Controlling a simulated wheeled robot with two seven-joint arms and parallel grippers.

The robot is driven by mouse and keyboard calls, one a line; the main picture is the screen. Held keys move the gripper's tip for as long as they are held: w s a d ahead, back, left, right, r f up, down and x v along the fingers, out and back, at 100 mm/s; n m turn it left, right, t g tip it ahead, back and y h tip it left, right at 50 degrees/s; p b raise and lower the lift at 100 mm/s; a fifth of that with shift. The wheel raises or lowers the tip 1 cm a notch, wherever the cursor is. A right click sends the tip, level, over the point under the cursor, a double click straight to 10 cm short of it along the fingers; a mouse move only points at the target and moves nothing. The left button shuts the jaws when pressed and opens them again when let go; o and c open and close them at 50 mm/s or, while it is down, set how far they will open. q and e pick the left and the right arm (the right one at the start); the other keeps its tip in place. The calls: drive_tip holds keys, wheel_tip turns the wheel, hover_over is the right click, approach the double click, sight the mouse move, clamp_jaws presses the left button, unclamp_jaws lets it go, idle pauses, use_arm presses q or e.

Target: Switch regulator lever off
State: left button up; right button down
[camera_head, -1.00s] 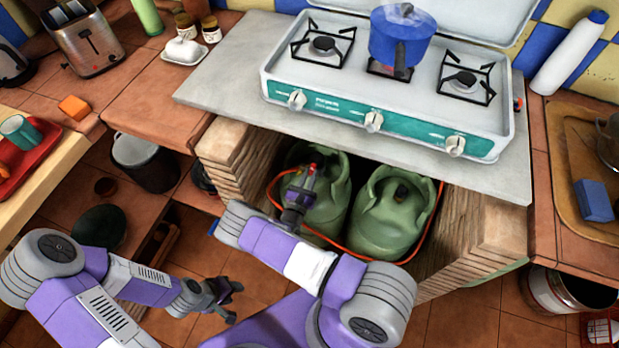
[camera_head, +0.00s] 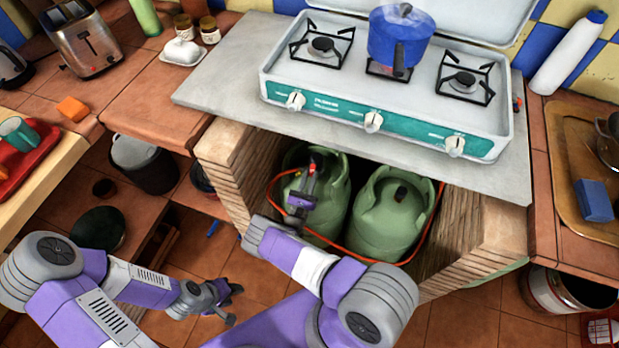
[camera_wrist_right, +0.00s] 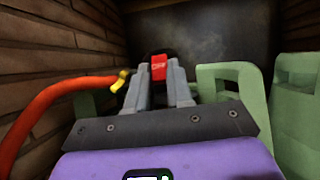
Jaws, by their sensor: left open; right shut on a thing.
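The regulator sits on top of the left green gas cylinder (camera_head: 335,205), inside the brick cabinet under the stove. Its red lever (camera_wrist_right: 159,67) shows in the right wrist view between my fingertips, with a dark part behind it. My right gripper (camera_head: 308,172) reaches in over the left cylinder and is shut on the red lever. An orange hose (camera_wrist_right: 45,105) with a yellow end piece (camera_wrist_right: 122,78) lies left of the fingers. Most of the regulator body is hidden by my gripper. My left gripper (camera_head: 230,302) is open and empty, low over the floor.
A second green cylinder (camera_head: 392,218) stands close on the right. Brick cabinet walls (camera_head: 228,170) flank the opening. The stove (camera_head: 330,95) with a blue pot (camera_head: 398,40) is above on the grey slab (camera_head: 215,80). A small blue thing (camera_head: 213,228) lies on the floor.

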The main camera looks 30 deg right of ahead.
drive_tip(key=c, duration=1)
unclamp_jaws()
drive_tip(key=shift+a+r, duration=0.1)
drive_tip(key=shift+r, duration=0.05)
